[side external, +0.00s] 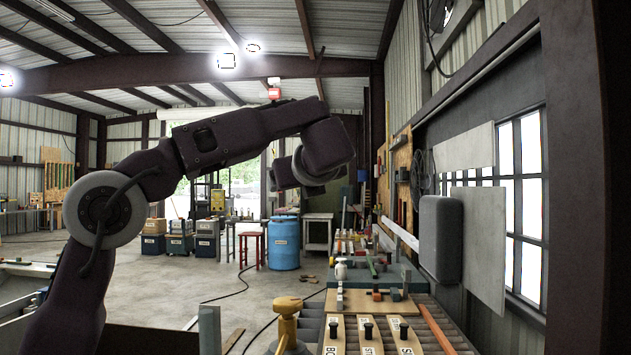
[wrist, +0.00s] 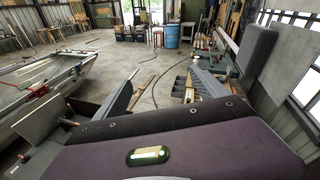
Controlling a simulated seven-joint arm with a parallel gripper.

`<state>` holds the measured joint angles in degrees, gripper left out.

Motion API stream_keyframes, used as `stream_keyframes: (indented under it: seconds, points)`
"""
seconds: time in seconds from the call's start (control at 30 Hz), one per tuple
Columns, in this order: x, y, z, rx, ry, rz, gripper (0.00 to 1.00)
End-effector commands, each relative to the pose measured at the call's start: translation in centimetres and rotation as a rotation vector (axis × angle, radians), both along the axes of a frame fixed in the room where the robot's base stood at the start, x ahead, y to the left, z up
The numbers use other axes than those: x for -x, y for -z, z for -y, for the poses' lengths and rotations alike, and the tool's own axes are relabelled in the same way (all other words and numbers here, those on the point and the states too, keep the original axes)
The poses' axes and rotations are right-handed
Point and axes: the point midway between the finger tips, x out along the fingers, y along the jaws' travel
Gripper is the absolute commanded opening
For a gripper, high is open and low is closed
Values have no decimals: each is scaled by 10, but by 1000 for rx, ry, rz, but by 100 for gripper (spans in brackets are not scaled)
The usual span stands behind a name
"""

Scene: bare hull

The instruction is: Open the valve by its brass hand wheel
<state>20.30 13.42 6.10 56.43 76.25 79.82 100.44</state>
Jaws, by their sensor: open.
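A yellow, brass-coloured valve-like piece (side external: 287,310) with a rounded top stands at the bottom edge of the side view. Its lower part is cut off, and I cannot make out wheel spokes. I cannot pick it out in the wrist view. In the wrist view, my gripper (wrist: 163,78) shows as two grey fingers standing wide apart beyond the dark edge of the purple hand. The fingers are not clear there.
Labelled wooden boards with black knobs (side external: 367,335) lie right of the yellow piece. A bench (side external: 405,278) with small tools runs along the right wall. A grey rounded panel (side external: 440,240) hangs near the window. A blue barrel (side external: 285,243) stands farther back on open floor.

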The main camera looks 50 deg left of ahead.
Motion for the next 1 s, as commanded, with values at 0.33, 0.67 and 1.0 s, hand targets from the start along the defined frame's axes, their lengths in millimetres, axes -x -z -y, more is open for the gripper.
stream_keyframes:
  seconds: [0.33,0.67,1.0]
  points:
    - [13,19,51,812,312,543,83]
    - [27,4,79,1125,365,761,83]
    - [27,4,79,1126,365,761,83]
